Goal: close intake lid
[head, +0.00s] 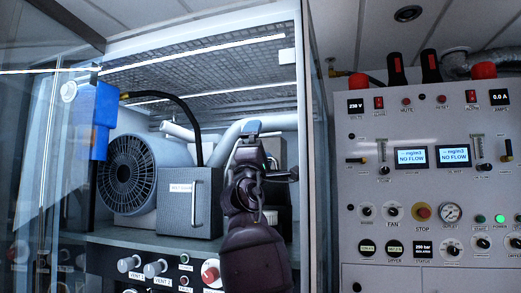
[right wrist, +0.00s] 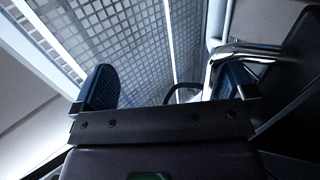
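No part is clearly marked as the intake lid, so I cannot tell which one it is. A blue housing (head: 98,112) with a black hose hangs at the upper left of the open cabinet. A grey box (head: 203,205) with a front handle and a label stands on the cabinet shelf, right of a round fan grille (head: 128,174). My right gripper (head: 252,132) is raised in front of the cabinet's right part and hides what lies behind it. In the right wrist view its fingers (right wrist: 166,88) are wide apart, with nothing visibly held. My left gripper is not in view.
A control panel (head: 365,236) with knobs, gauges and displays stands to the right. A cabinet post (head: 307,120) separates it from the cabinet. A ceiling mesh (right wrist: 130,35) lies above. Knobs (head: 154,269) line the front below the shelf. Glass (head: 40,120) reflects at the left.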

